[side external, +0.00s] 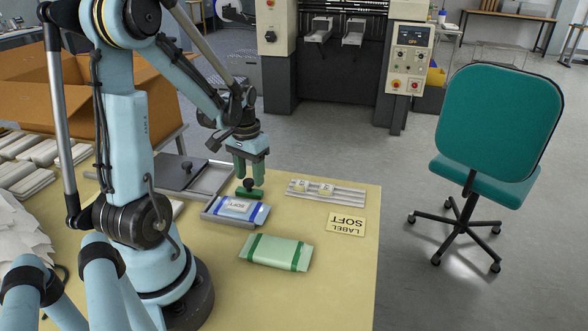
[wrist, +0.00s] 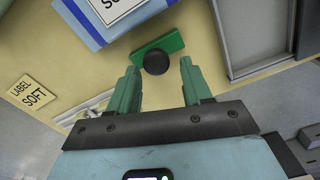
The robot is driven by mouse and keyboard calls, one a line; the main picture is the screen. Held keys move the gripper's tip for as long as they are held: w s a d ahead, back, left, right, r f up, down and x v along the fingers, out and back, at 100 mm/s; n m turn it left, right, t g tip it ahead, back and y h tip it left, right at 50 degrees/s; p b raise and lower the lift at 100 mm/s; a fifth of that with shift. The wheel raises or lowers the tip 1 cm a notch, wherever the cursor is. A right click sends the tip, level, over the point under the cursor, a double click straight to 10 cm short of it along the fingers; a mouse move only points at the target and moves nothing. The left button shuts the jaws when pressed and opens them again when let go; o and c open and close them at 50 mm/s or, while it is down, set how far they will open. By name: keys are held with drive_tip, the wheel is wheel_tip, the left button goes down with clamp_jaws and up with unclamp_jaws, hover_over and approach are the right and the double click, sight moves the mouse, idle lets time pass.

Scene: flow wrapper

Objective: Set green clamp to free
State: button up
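The green clamp (side external: 256,194) is a short green bar with a round black knob (side external: 248,183). It lies on the table just behind a blue-and-white pack (side external: 238,209). The wrist view shows the clamp bar (wrist: 174,42) and its knob (wrist: 156,62) close to the blue pack's edge (wrist: 85,22). My gripper (side external: 249,175) points down right above the clamp. In the wrist view my gripper (wrist: 159,67) is open, with one green finger on each side of the knob. Gaps show between the knob and both fingers. Any marking for "free" cannot be seen.
A grey metal tray with a dark plate (side external: 187,172) stands left of the clamp. A slotted rail (side external: 345,196) with small blocks lies to the right, near a "LABEL SOFT" card (side external: 346,225). A green-banded pack (side external: 275,252) lies in front. The table's right front is clear.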

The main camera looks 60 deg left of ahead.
sight(250, 179)
drive_tip(key=shift+o, duration=0.3)
drive_tip(key=shift+r, duration=0.15)
wheel_tip(250, 179, up, 12)
idle(0.6)
drive_tip(key=w+d+f+m+t, duration=0.1)
drive_tip(key=w+d+m+t, duration=0.1)
drive_tip(key=d, duration=0.9)
drive_tip(key=w+d+f+m+t, duration=0.1)
drive_tip(key=d+m+t, duration=0.2)
drive_tip(key=d, duration=0.7)
drive_tip(key=shift+w+d+t, duration=0.35)
drive_tip(key=shift+t, duration=0.75)
